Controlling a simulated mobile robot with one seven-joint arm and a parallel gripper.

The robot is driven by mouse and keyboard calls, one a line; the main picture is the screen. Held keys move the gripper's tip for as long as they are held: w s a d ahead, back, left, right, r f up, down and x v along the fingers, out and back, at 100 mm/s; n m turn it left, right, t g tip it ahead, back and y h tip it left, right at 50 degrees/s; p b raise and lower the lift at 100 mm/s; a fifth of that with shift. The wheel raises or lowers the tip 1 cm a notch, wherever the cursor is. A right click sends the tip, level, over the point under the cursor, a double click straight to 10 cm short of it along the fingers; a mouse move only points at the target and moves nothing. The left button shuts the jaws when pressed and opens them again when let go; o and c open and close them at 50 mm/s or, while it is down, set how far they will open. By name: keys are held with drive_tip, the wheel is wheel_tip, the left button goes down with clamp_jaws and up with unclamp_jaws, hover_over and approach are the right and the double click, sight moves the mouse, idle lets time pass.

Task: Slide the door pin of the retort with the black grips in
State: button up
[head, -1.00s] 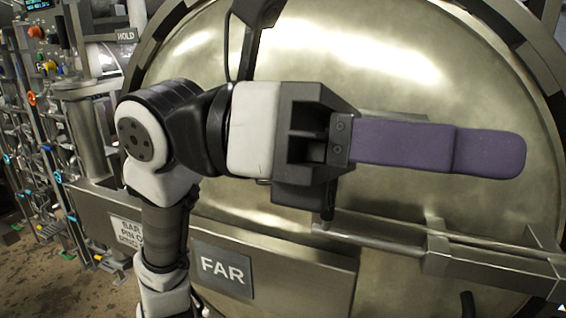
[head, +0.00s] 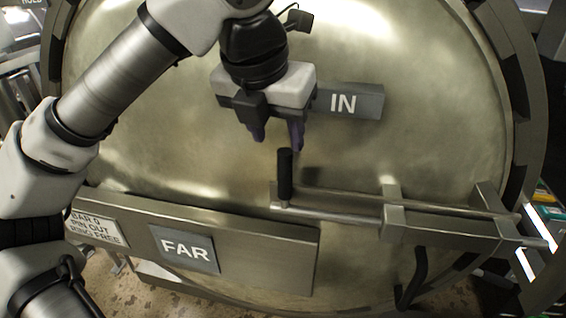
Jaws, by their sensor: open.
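The retort door (head: 440,130) is a large round brassy disc filling the head view. The door pin (head: 340,214) is a silver rod lying level across its lower part, running right through a bracket. An upright black grip (head: 286,174) stands at the pin's left end. My gripper (head: 278,142) points down just above the black grip. Its two purple fingers are apart, with nothing seen between them. The fingertips look clear of the grip, though their depth relative to it is hard to tell.
A steel bracket (head: 440,222) guides the pin at right. A plate (head: 350,102) reading IN is behind my gripper.

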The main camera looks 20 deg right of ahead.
sight(287, 169)
drive_tip(key=p+x, duration=0.1)
drive_tip(key=x, duration=0.9)
clamp_jaws()
